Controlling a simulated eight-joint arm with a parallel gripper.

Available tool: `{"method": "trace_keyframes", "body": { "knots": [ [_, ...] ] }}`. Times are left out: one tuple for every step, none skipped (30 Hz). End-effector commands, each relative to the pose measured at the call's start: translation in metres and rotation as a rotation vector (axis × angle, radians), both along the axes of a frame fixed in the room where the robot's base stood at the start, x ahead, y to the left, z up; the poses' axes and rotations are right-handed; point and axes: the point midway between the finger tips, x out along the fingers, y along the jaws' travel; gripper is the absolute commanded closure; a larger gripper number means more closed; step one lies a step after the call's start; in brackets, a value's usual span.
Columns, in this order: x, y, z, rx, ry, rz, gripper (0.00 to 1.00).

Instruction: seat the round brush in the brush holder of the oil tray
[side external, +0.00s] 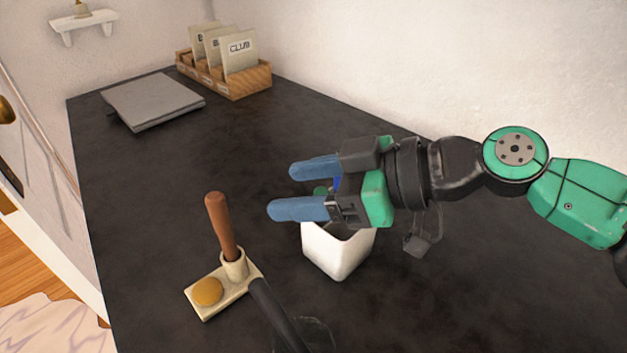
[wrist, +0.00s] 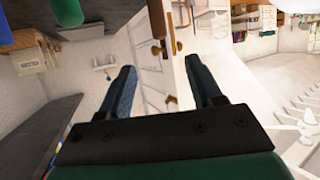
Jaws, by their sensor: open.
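The oil tray (side external: 196,306) is a small cream plate with a round amber patch (side external: 208,291) and a short cream socket, the brush holder (side external: 234,265). A brown-handled tool (side external: 222,225), which looks like the round brush, stands in the holder, leaning slightly left. Its lower end is hidden, so I cannot tell how deep it sits. My gripper (side external: 283,190) is open and empty, its blue fingers pointing left, to the right of the handle and apart from it. In the wrist view nothing lies between the fingers (wrist: 165,80).
A white cup (side external: 340,250) with green and blue items stands under my gripper. A black bar (side external: 277,312) runs from the tray toward the front. A grey flat box (side external: 153,98) and a wooden card box (side external: 237,82) lie at the back. The middle of the dark counter is clear.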

Motion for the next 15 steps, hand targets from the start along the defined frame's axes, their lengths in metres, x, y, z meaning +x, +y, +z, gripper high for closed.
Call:
{"method": "trace_keyframes", "body": {
  "knots": [
    [-0.001, -0.003, 0.001, -0.001, 0.001, -0.001, 0.42],
    [0.0, -0.006, 0.002, -0.003, 0.002, -0.005, 0.42],
    [0.001, -0.011, 0.002, -0.009, 0.007, -0.016, 0.42],
    [0.002, -0.017, 0.002, -0.019, 0.015, -0.032, 0.42],
    [0.005, -0.026, 0.003, -0.03, 0.025, -0.055, 0.42],
    [0.01, -0.041, 0.003, -0.051, 0.045, -0.097, 0.42],
    [0.013, -0.055, 0.003, -0.072, 0.065, -0.137, 0.42],
    [0.016, -0.072, 0.002, -0.096, 0.086, -0.185, 0.42],
    [0.02, -0.098, 0.0, -0.13, 0.122, -0.262, 0.42],
    [0.022, -0.119, -0.002, -0.156, 0.152, -0.326, 0.42],
    [0.023, -0.14, -0.004, -0.182, 0.182, -0.395, 0.42],
    [0.022, -0.169, -0.008, -0.215, 0.224, -0.491, 0.42],
    [0.02, -0.19, -0.012, -0.238, 0.255, -0.564, 0.42],
    [0.017, -0.21, -0.015, -0.258, 0.285, -0.64, 0.42],
    [0.012, -0.235, -0.02, -0.282, 0.323, -0.736, 0.42]
  ]
}}
